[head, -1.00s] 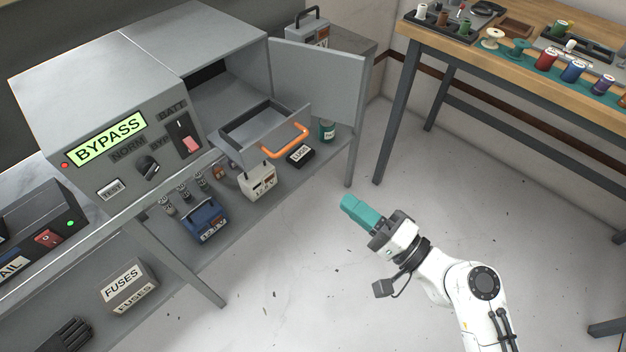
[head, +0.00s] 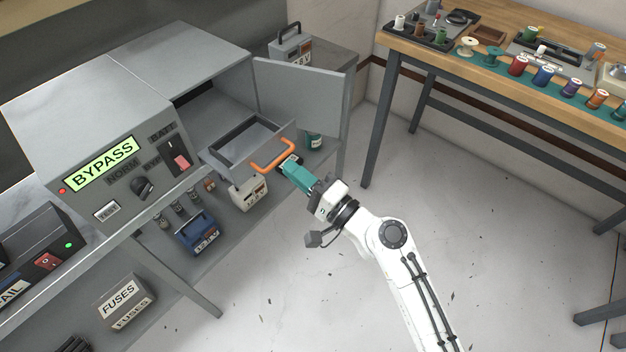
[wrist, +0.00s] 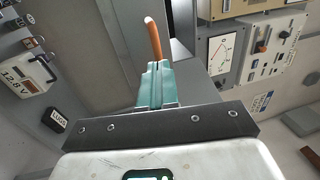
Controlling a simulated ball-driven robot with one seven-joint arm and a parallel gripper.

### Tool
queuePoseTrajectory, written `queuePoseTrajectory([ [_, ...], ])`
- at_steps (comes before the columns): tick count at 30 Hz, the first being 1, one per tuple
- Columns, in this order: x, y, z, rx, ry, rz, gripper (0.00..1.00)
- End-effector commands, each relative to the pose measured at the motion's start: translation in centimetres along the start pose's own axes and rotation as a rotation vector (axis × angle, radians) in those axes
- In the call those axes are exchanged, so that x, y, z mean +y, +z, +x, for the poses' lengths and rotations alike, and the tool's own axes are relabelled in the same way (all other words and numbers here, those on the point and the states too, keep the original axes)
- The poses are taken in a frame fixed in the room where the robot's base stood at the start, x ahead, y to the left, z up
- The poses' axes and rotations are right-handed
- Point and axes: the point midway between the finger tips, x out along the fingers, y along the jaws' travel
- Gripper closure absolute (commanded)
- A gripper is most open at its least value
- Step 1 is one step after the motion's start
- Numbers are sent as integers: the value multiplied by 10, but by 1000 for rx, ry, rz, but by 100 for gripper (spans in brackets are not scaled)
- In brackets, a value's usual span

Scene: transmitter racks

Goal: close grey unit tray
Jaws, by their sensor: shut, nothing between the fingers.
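The grey unit tray (head: 236,147) is pulled out of the grey cabinet (head: 150,80), with an orange handle (head: 272,157) on its front. The cabinet's door (head: 300,98) stands open to the right of the tray. My gripper (head: 290,166), with teal fingers, is shut and empty just in front of the tray, by the right end of the handle. In the wrist view the teal fingers (wrist: 157,84) point toward the orange handle (wrist: 153,38), which appears just beyond their tips. Whether they touch it is unclear.
Below the tray, a shelf holds a cream 12.8V battery (head: 248,193), a blue battery (head: 197,232) and a green can (head: 314,139). A wooden bench (head: 520,60) with spools stands at the back right. The floor (head: 490,230) between is clear.

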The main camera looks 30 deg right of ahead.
Motion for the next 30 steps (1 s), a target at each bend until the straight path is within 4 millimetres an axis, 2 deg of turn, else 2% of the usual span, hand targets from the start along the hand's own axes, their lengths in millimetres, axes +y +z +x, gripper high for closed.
queuePoseTrajectory([
  [4, 0, 0, 8, 1, 0, 0, 100],
  [16, 0, 0, 10, 0, 0, 0, 100],
  [20, 2, 0, 19, 0, -1, -2, 100],
  [26, 9, 1, 58, -4, -3, -1, 100],
  [30, 17, 1, 95, -4, -4, -1, 100],
])
